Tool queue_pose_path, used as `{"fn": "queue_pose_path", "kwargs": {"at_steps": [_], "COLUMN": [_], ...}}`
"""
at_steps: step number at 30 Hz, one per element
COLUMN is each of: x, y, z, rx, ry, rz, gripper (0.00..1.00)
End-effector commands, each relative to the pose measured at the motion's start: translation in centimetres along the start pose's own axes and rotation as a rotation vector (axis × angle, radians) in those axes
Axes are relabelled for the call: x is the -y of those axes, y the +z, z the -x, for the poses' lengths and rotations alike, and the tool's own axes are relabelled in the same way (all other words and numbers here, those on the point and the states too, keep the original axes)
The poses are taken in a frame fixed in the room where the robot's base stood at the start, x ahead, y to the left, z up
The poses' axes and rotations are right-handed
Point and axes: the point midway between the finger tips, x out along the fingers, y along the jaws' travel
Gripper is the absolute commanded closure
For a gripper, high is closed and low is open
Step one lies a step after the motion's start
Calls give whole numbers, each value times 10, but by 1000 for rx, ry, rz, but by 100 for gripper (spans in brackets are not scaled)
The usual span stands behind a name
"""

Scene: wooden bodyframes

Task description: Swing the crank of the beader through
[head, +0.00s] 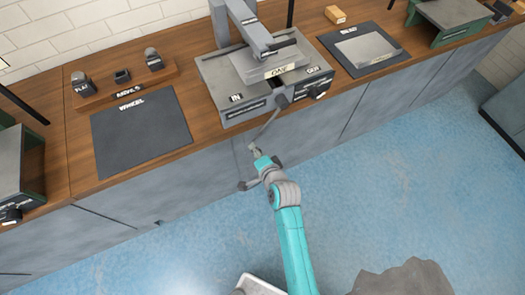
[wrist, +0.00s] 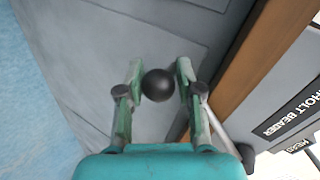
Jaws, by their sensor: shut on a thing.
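The beader (head: 225,80) is a grey machine on the wooden bench in the head view. Its labelled side (wrist: 290,112) is at the right of the wrist view. Its crank (head: 268,124) slants down and left from a dark hub on the front, reaching below the bench edge. My gripper (head: 254,149) is at the crank's low outer end in front of the grey cabinets. In the wrist view my gripper (wrist: 158,75) has its two green fingers on either side of a dark round knob (wrist: 158,86), shut on it. The knob is hidden in the head view.
The bench front edge (head: 190,152) and grey cabinet doors (head: 185,185) are close behind my gripper. A dark mat (head: 140,130) lies left of the beader, another mat (head: 378,67) with a grey sheet lies right. The blue floor (head: 150,260) in front is open.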

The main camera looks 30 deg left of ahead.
Motion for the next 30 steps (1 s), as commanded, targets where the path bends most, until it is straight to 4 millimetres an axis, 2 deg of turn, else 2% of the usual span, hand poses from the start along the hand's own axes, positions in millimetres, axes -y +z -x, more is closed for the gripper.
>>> {"fn": "queue_pose_path", "kwargs": {"at_steps": [3, 12, 30], "x": [2, 20, 31], "y": [11, 23, 30], "z": [3, 11, 16], "rx": [34, 88, 124], "ry": [6, -4, -10], "rz": [-49, -151, -217], "gripper": [100, 100, 100]}}
